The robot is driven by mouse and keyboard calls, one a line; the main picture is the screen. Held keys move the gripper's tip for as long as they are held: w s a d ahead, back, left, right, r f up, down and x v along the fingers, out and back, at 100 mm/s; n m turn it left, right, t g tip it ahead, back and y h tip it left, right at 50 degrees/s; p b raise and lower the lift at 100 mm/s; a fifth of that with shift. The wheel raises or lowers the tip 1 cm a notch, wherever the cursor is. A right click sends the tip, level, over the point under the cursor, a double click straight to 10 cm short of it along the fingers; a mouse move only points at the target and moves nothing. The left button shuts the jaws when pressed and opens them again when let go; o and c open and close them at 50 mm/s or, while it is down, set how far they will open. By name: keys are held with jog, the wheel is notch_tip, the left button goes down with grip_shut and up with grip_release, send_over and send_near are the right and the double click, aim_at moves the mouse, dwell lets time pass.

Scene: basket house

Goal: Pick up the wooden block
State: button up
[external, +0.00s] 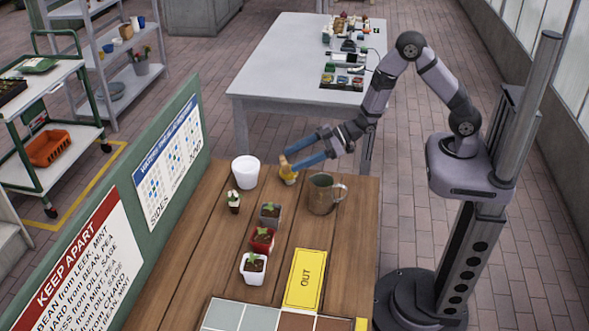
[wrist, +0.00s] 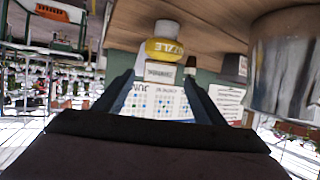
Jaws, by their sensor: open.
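My gripper (external: 288,158) is open, its two blue fingers reaching left over the far part of the wooden table. A small yellow-tan thing (external: 288,174) stands on the table at the fingertips. In the wrist view, which is upside down, a yellow piece (wrist: 165,48) with lettering ending "ZZLE" shows, with a pale beige labelled piece (wrist: 160,70) adjoining it, between the lines of the fingers (wrist: 160,88). Nothing is visibly gripped. I cannot tell for sure which piece is the wooden block; no plain block shows elsewhere.
A metal jug (external: 322,194) stands close to the right of the yellow thing, and large at right in the wrist view (wrist: 285,65). A white pot (external: 245,171) stands to the left. Several small potted plants (external: 262,240) and a yellow "OUT" card (external: 306,279) lie nearer.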

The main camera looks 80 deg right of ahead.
aim_at(284, 162)
jog(key=shift+p+x, duration=0.7)
jog(key=shift+x, duration=1.65)
jog(key=shift+d+f, duration=0.1)
jog(key=c, duration=1.2)
jog(key=shift+r, duration=0.25)
